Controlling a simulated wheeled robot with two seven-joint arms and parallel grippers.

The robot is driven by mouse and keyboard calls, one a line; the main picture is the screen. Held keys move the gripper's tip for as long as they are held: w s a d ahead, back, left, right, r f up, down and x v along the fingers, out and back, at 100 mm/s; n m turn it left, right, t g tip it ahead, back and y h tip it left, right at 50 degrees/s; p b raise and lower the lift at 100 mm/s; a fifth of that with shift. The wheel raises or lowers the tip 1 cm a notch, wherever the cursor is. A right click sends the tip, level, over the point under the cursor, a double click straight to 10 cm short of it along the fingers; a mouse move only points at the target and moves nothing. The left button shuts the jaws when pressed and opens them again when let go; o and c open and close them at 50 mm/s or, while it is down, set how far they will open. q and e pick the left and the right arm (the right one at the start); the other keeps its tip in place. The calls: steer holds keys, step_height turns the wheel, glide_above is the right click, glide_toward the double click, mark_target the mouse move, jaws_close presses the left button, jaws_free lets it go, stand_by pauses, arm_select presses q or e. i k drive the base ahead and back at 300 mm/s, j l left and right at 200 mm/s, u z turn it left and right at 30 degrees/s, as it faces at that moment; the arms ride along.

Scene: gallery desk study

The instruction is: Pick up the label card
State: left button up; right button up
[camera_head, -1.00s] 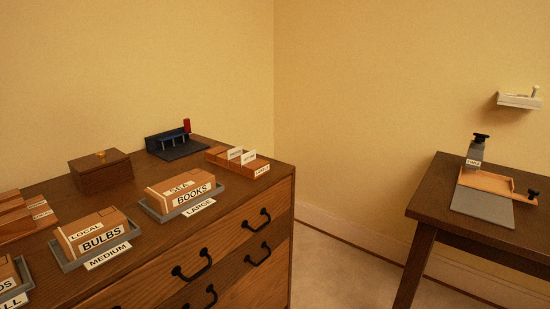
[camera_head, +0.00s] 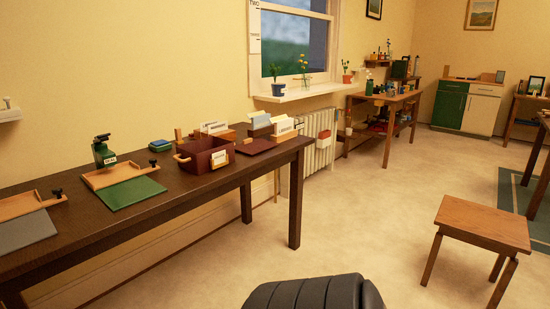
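No single loose label card stands out, and I cannot tell which card is the task's. White cards (camera_head: 214,128) stand behind a dark red box on the long dark table (camera_head: 130,222). More lettered cards (camera_head: 284,126) stand in a wooden holder (camera_head: 285,137) farther right. The dark red box (camera_head: 196,158) has a handle and a white label (camera_head: 219,158) on its front. The print is too small to read surely. Neither gripper is in view.
A green stamp (camera_head: 104,153) stands by a wooden tray and green mat (camera_head: 130,192); a grey mat (camera_head: 25,231) lies left. A dark ribbed shape (camera_head: 310,294) is low in front. A wooden stool (camera_head: 483,225) stands right. Pale floor (camera_head: 365,215) between is open.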

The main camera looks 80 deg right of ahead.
mark_target(220, 157)
steer(key=z, duration=2.05)
steer(key=j+u, duration=0.1)
steer(key=u, duration=2.6)
steer(key=z, duration=2.75)
